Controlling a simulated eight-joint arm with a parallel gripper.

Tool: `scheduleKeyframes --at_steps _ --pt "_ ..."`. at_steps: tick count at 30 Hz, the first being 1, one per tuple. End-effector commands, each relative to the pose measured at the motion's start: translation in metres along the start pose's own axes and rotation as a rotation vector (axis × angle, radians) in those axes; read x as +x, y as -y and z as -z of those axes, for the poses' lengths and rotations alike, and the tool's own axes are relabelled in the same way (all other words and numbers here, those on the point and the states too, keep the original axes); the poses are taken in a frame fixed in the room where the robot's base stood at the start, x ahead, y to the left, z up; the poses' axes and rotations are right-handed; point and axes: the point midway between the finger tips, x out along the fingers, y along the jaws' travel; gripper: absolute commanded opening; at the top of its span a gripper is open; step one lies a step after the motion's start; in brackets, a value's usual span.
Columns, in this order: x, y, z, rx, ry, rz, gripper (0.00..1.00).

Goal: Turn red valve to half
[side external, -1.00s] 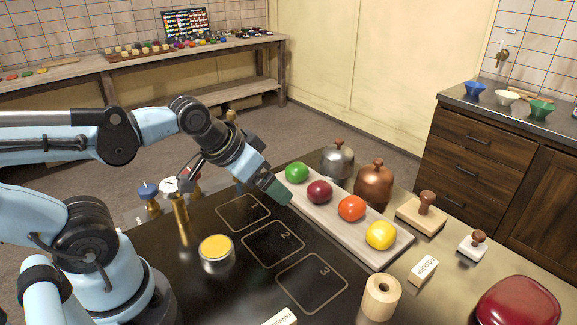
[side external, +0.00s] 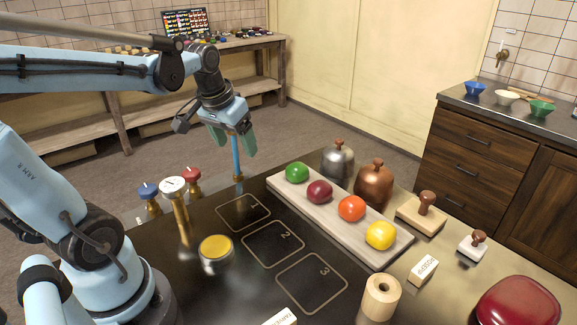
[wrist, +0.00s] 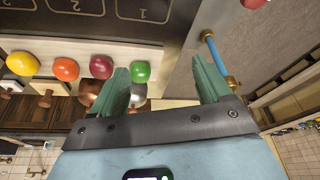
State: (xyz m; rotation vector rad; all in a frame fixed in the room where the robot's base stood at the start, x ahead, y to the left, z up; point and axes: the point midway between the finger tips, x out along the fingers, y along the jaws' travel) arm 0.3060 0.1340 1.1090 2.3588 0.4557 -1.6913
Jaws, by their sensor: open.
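The red valve (side external: 191,176) has a red knob on a brass stem and stands at the table's back left edge. It is just right of and behind a white-topped brass post (side external: 174,187). My gripper (side external: 234,143) is above the table's far edge, up and to the right of the red valve and apart from it. Its two green fingers are spread, with nothing held between them. In the wrist view my gripper (wrist: 160,66) is also open. A red rounded part (wrist: 254,3) at that view's top edge is probably the valve's knob.
A blue-handled valve (side external: 149,191) stands left of the white-topped post. A blue upright rod (side external: 237,158) on a brass base is close by my fingers.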

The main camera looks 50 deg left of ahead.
Motion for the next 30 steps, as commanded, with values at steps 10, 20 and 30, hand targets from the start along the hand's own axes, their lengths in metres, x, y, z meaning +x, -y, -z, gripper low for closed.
scheduleKeyframes --at_steps 10,20,30 --pt "0.016 0.14 0.011 -0.328 0.26 0.058 0.78" --pt "0.025 0.178 0.001 -0.414 0.33 0.053 0.78" --pt "0.069 0.177 -0.014 -0.412 0.328 0.054 0.78"
